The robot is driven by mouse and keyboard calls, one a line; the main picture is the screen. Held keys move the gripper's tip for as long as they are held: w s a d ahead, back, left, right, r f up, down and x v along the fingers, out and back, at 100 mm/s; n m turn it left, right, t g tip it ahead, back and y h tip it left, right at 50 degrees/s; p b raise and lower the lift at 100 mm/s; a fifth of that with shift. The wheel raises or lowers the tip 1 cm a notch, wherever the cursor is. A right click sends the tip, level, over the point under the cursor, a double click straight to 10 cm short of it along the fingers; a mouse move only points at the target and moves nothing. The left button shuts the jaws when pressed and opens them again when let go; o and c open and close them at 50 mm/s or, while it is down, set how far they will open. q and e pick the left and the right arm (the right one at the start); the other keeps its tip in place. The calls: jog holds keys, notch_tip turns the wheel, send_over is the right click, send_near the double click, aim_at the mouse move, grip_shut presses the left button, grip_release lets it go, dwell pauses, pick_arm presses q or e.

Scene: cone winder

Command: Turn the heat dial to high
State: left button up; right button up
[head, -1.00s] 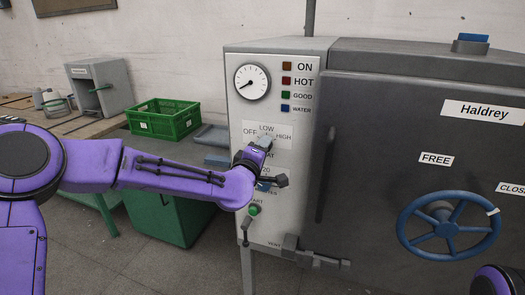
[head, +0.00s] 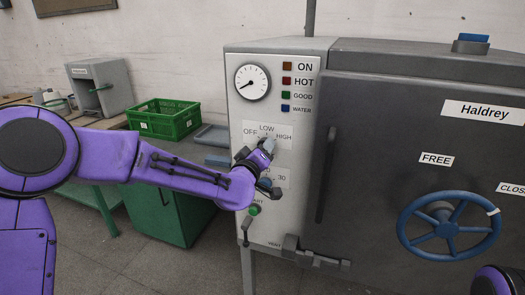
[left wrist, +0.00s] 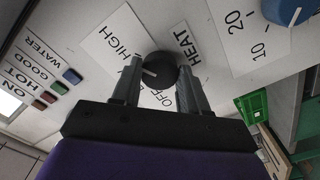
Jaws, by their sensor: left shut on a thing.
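The heat dial (left wrist: 160,72) is a dark round knob on the pale control panel, between the HIGH (left wrist: 122,43) and HEAT labels in the left wrist view. My left gripper (left wrist: 160,84) is shut on it, one finger on each side. A pale mark on the dial points left in that view, toward the left finger; the LOW label there is hidden. My right gripper is out of view.
A blue timer knob (left wrist: 287,10) is close to the dial, below it on the panel. A green button (head: 254,210) sits lower. The dark door with a blue handwheel (head: 449,226) is to the right. A green crate (head: 163,118) stands to the left.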

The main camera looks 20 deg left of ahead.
pick_arm(q)
jog(key=shift+f, duration=0.15)
jog(key=o, duration=1.1)
jog(key=shift+c, duration=0.2)
jog(key=s+b, duration=0.3)
jog(key=s, duration=0.7)
jog(key=shift+s+a, duration=0.15)
jog(key=shift+s, duration=0.15)
